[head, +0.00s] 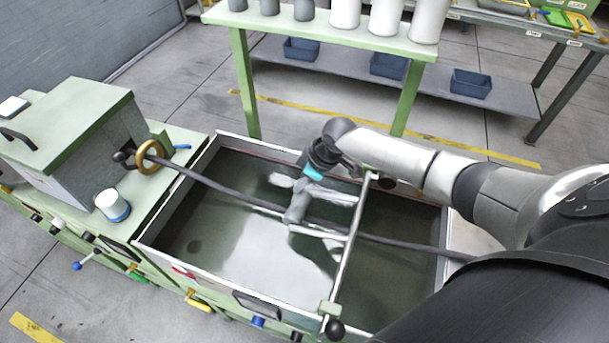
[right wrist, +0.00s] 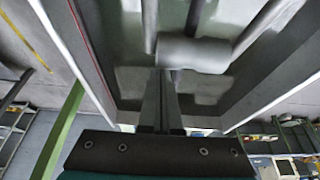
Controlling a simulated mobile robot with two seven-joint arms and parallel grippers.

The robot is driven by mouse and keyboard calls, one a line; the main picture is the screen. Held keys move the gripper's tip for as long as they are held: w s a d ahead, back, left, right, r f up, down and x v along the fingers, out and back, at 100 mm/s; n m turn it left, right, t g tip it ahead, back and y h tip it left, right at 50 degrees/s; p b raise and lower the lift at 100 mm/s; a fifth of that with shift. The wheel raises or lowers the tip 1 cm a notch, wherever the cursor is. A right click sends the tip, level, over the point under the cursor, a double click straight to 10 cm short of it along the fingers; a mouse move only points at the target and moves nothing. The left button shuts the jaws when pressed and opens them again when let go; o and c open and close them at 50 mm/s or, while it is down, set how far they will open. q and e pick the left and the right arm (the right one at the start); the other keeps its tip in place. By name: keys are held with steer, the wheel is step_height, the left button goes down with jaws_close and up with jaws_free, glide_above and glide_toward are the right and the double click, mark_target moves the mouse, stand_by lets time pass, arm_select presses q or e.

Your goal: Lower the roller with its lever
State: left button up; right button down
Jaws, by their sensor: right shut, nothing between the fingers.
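The roller (head: 297,208) is a short grey cylinder held by two thin arms from a cross bar (head: 350,240) over the water tank. A lever knob (head: 335,329), a black ball, sits at the bar's near end. A dark strand (head: 235,193) runs along the tank past the roller; I cannot tell whether they touch. My right gripper (head: 305,184) is shut and empty at the roller's far end. In the right wrist view its fingertips (right wrist: 160,72) reach the roller (right wrist: 195,54); contact is unclear. My left gripper is not in view.
The green extruder (head: 75,125) with a brass ring (head: 150,157) stands left, beside a white-and-blue cup (head: 112,205). The tank's pale rim (head: 170,207) surrounds the water. A green table (head: 330,33) with cylinders stands behind. Open floor lies between it and the tank.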

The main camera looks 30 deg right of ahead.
mark_target(301, 191)
step_height(301, 191, down, 5)
steer(key=g+h+b, duration=0.2)
steer(key=shift+r+g, duration=0.1)
steer(key=shift+g, duration=0.2)
steer(key=shift+s+d+f+g+h+b, duration=0.15)
steer(key=shift+f+g+h+b, duration=0.25)
steer(key=shift+f+h+b, duration=0.25)
arm_select(q)
steer(key=shift+f, duration=2)
arm_select(e)
steer(key=shift+s+d+f, duration=0.1)
steer(key=shift+s+f, duration=0.05)
steer(key=shift+f, duration=0.3)
steer(key=shift+s+d+f, duration=0.1)
steer(key=shift+s+f, duration=0.05)
steer(key=shift+f, duration=0.35)
